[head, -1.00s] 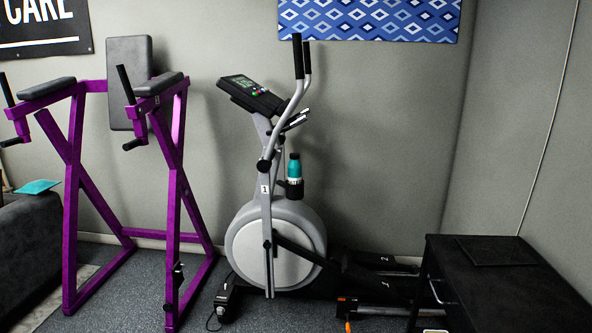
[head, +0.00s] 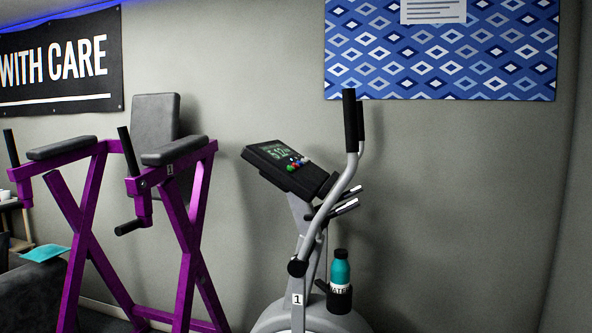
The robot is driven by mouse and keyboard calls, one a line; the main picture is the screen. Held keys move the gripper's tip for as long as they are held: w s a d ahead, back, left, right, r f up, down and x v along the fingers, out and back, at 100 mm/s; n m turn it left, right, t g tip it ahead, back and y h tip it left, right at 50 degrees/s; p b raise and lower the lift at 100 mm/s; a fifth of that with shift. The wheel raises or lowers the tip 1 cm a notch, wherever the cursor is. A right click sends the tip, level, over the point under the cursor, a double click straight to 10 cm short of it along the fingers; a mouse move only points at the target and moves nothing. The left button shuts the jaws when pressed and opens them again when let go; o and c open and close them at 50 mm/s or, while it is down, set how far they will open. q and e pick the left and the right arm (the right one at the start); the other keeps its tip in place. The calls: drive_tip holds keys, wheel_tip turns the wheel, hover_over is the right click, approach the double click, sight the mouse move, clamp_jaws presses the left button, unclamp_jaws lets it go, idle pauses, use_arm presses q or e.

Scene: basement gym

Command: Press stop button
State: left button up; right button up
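The elliptical trainer (head: 312,215) stands against the grey wall, right of the middle of the head view. Its dark console (head: 286,167) faces up and to the left, with a lit screen (head: 273,151) showing green digits. Below the screen sit several small coloured buttons (head: 297,162), among them red, green and blue ones. They are too small for me to tell which is the stop button. Neither of my grippers shows in the head view.
A purple frame with grey pads (head: 180,225) stands to the left of the trainer. A teal bottle (head: 340,270) sits in a holder on the trainer. A black banner (head: 60,62) and a blue patterned hanging (head: 440,50) are on the wall.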

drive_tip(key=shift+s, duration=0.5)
